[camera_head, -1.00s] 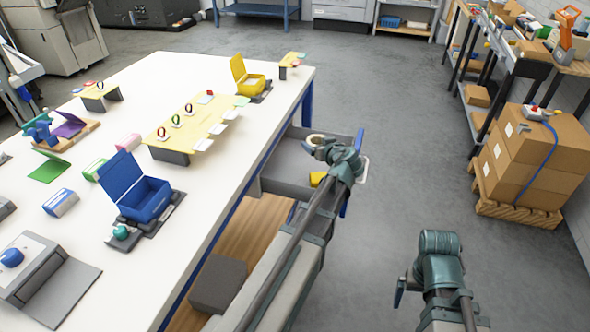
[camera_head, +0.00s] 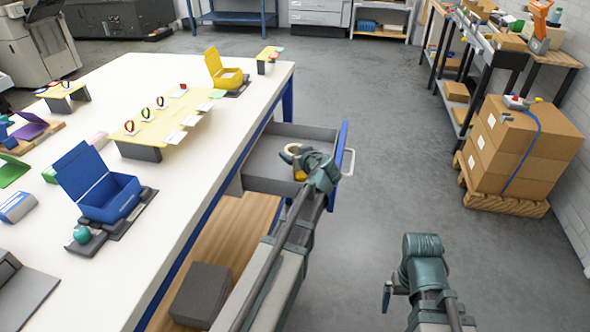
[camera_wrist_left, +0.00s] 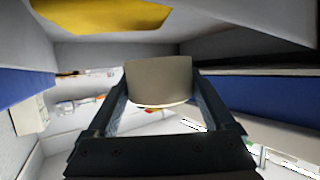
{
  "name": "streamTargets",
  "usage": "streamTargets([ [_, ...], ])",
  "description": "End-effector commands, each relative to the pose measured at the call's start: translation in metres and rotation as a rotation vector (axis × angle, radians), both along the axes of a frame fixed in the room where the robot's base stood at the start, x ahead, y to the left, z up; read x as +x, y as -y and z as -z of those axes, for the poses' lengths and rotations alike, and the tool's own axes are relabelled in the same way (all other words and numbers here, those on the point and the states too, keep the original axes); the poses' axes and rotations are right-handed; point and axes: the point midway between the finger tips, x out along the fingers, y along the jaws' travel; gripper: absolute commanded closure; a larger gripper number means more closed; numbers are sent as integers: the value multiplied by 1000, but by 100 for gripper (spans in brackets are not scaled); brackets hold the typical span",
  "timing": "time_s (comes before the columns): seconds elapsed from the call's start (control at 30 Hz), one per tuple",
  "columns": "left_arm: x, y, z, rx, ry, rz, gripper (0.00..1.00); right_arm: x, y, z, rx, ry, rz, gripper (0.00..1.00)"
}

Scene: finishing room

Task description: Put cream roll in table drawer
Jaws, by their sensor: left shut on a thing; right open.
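The cream roll (camera_wrist_left: 160,82) is a short, pale cylinder clamped between the fingers of my left gripper (camera_wrist_left: 160,95) in the left wrist view. In the head view the roll (camera_head: 292,149) shows as a small cream ring at the tip of my left gripper (camera_head: 294,156), within the outline of the drawer. The table drawer (camera_head: 342,150) is pulled out from the table's right side; it has a grey inside and a blue front. I cannot tell whether the roll touches the drawer floor. My right gripper (camera_head: 387,294) is open and empty over the floor, right of the table.
A yellow thing (camera_head: 300,175) lies in the drawer close to my left gripper; it also shows in the left wrist view (camera_wrist_left: 105,14). The white table (camera_head: 175,210) carries a blue box (camera_head: 110,200) and yellow stands. Stacked cartons (camera_head: 525,145) stand at right, with clear floor between.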

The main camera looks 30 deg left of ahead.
Motion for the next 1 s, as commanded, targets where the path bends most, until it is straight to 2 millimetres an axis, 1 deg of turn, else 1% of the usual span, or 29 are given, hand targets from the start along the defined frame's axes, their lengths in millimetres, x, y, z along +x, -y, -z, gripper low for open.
streamTargets([
  [0.17, 0, 0, 3, 0, 0, 0, 69, 0, 0, 3, 0, 0, 0, 0],
  [0.47, 0, 0, 37, 0, 0, 0, 69, 0, 0, 37, 0, 0, 0, 0],
  [0.5, 0, 0, 39, 0, 0, 0, 79, 0, 0, 39, 0, 0, 0, 0],
  [0.53, 0, 0, 39, 0, 0, 0, 78, 0, 0, 39, 0, 0, 0, 0],
  [0.57, 0, 0, 39, -1, -1, -1, 88, 0, 0, 39, 0, 0, 0, 0],
  [0.73, -1, 0, 38, -4, -2, -3, 88, 0, 0, 37, 0, 0, 0, 0],
  [0.77, -1, 0, 38, -5, -2, -3, 7, 0, 0, 37, 0, 0, 0, 0],
  [0.8, -1, 0, 38, -5, -2, -3, 0, 0, 0, 37, 0, 0, 0, 0],
  [1.0, 0, 0, 37, -2, -1, -1, 0, 0, 0, 37, 0, 0, 0, 0],
])
